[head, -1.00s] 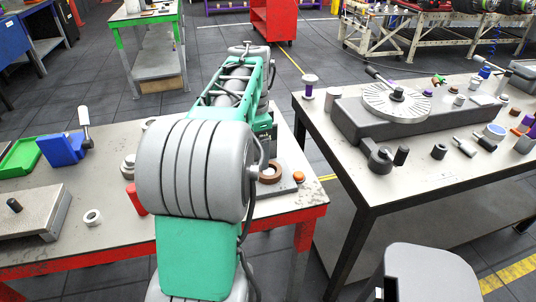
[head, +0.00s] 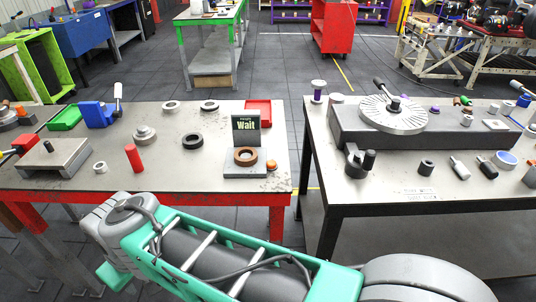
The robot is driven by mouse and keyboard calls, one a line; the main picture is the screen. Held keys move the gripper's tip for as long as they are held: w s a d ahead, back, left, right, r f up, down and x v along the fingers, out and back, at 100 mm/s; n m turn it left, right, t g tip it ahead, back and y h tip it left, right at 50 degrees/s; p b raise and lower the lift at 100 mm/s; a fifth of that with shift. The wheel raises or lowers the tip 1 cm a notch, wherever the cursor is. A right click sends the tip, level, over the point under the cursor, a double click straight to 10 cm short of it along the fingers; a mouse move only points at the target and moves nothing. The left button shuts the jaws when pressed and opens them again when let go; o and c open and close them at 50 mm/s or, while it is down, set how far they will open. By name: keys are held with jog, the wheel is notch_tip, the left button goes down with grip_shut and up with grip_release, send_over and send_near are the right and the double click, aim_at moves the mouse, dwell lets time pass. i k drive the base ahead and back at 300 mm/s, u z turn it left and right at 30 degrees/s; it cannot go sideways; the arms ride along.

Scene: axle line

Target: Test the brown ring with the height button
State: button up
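The brown ring (head: 245,156) lies flat on a small grey stand (head: 245,171) near the right end of the red-framed table. A dark screen (head: 246,130) stands upright behind the ring and reads "Wait" under a smaller line of text. A small orange button (head: 271,166) sits just right of the stand. My arm crosses the bottom of the head view, apart from the ring. My gripper is not in view.
On the red-framed table (head: 210,176) are several other rings, a red cylinder (head: 134,158), a red tray (head: 258,110) and a blue clamp block (head: 97,114). A gap of floor separates it from the black-framed table (head: 400,190) at right.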

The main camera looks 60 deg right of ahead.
aim_at(270, 163)
jog(key=u, duration=0.85)
jog(key=i, duration=0.9)
jog(key=z, duration=3.4)
jog(key=i, duration=0.5)
jog(key=u, duration=0.1)
jog(key=k, duration=0.9)
jog(key=u, duration=0.4)
jog(key=i, duration=0.45)
jog(key=z, duration=0.5)
